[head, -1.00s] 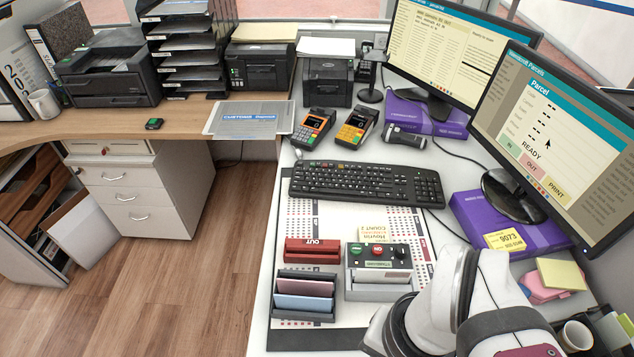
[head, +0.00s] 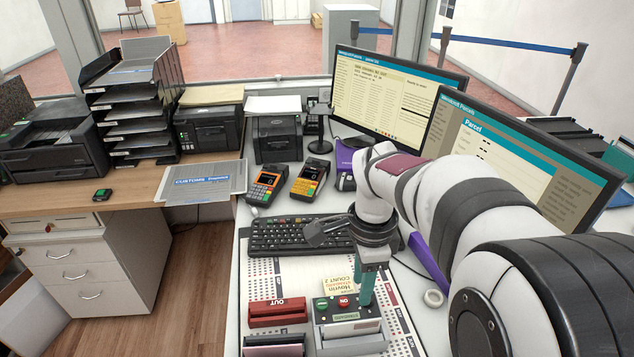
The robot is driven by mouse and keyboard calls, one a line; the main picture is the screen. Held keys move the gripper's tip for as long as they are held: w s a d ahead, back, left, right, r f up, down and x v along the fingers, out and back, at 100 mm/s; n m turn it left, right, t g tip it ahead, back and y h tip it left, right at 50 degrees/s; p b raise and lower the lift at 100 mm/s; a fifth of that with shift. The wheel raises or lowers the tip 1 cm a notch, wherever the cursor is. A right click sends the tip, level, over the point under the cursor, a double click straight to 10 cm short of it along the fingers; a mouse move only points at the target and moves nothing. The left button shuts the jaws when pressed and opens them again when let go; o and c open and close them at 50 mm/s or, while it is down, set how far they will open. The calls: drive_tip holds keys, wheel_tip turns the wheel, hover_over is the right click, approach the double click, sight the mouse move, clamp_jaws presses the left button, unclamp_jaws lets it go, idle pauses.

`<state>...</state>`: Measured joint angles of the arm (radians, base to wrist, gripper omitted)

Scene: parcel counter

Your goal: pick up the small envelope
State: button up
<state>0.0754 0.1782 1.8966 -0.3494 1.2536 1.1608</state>
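I cannot tell for sure which item is the small envelope. A pale flat piece (head: 352,331) stands in a light holder at the front of the button box (head: 335,308). A pinkish flat piece (head: 274,350) sits in a dark holder at the bottom edge, mostly cut off. My gripper (head: 366,298) has teal fingers and points down at the right side of the button box. The fingers overlap in this view, so their gap is hidden. I see nothing held between them, and cannot tell whether they touch the box.
A red stamp holder (head: 277,312) stands left of the button box. The keyboard (head: 290,236) lies behind, with two card terminals (head: 310,180) beyond it. Monitors (head: 392,95) stand at the right behind my arm.

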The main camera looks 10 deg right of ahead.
sight(354, 322)
drive_tip(key=f, duration=1.4)
drive_tip(key=shift+a, duration=0.2)
clamp_jaws()
